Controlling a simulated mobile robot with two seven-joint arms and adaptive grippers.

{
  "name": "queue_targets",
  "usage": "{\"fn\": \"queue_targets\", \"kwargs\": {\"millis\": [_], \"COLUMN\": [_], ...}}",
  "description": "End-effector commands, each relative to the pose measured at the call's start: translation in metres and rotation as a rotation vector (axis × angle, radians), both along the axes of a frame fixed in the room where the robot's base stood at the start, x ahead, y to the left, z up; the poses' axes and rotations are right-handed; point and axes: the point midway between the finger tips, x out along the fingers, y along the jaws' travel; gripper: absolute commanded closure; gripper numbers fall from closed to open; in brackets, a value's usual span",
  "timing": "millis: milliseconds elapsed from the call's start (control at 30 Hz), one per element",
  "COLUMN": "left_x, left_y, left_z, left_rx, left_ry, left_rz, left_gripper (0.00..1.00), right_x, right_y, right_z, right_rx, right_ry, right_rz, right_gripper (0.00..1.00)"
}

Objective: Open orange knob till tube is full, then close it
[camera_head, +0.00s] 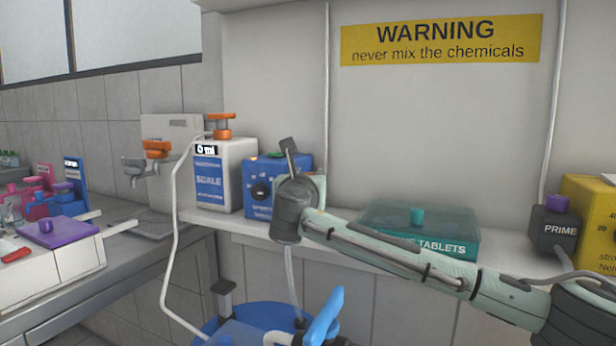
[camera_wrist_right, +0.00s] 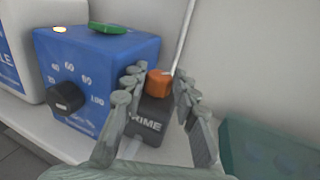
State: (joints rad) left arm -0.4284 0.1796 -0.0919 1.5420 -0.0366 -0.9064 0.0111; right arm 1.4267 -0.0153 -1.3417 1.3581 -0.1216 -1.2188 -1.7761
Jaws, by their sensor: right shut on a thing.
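In the right wrist view, an orange knob (camera_wrist_right: 158,85) sits on top of a dark grey box (camera_wrist_right: 149,122) with partly covered lettering ending in "IME". My right gripper (camera_wrist_right: 157,76) has its fingers on both sides of this knob and is shut on it. In the head view, my right gripper (camera_head: 294,205) hides the knob and most of the box. A thin pale tube (camera_wrist_right: 184,38) rises along the wall behind the knob; it also runs up the wall in the head view (camera_head: 327,95). Its fill level cannot be made out. My left gripper is not in view.
A blue box with a black dial (camera_wrist_right: 66,97) stands close left of the gripper. A second PRIME box (camera_head: 558,232) has a purple knob. Blue-lidded containers (camera_head: 255,318) stand below.

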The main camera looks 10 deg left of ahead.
Motion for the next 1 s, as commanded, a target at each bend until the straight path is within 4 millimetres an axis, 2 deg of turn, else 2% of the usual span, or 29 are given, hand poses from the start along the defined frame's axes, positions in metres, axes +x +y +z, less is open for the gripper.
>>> {"fn": "queue_targets", "kwargs": {"millis": [67, 100, 233, 467, 667, 1000], "left_x": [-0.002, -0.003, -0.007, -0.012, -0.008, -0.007], "left_y": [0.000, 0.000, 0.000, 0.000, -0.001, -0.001], "left_z": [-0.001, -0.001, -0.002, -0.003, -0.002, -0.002], "left_rx": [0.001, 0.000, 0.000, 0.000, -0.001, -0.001], "left_ry": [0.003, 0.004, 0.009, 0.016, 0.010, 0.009], "left_rz": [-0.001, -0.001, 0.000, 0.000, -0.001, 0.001], "left_gripper": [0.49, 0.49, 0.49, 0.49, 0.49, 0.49], "right_x": [0.000, 0.000, 0.000, 0.000, -0.007, -0.056], "right_y": [0.000, 0.000, 0.000, 0.001, 0.000, -0.008], "right_z": [-0.001, -0.001, -0.001, 0.000, 0.000, -0.001], "right_rx": [0.000, 0.000, 0.000, 0.000, 0.000, 0.000], "right_ry": [0.001, 0.001, 0.001, 0.001, 0.000, 0.001], "right_rz": [0.001, 0.001, 0.001, 0.003, 0.004, 0.003], "right_gripper": [1.00, 0.68, 0.52, 0.51, 0.51, 0.51]}}
